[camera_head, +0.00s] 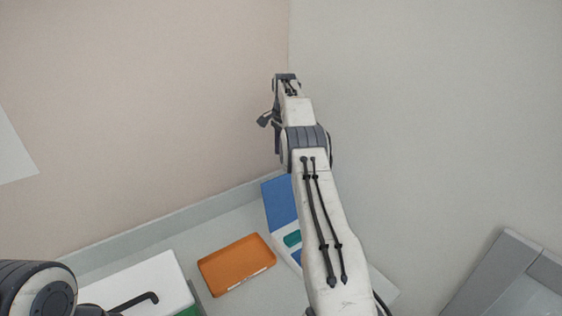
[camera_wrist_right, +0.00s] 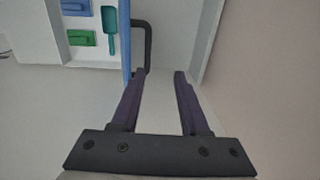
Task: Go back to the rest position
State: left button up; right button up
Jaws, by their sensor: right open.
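My right arm reaches up through the middle of the head view. Its gripper (camera_head: 270,122) is small and partly hidden behind the wrist, in front of the wall and above the counter. In the right wrist view the right gripper (camera_wrist_right: 159,73) is open, with two dark fingers apart and nothing between them. A dark rounded part of my left arm (camera_head: 38,290) shows at the lower left corner of the head view. The left gripper's fingers do not show.
A grey counter (camera_head: 224,221) holds an orange tray (camera_head: 236,264), a white box (camera_head: 142,281) and a case with a blue lid (camera_head: 280,200), partly behind my arm. The wrist view shows a black handle (camera_wrist_right: 148,46), a teal scoop (camera_wrist_right: 109,30) and blue (camera_wrist_right: 76,7) and green (camera_wrist_right: 81,38) pieces.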

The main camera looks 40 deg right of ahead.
jog(key=shift+r, duration=0.2)
jog(key=shift+s, duration=0.1)
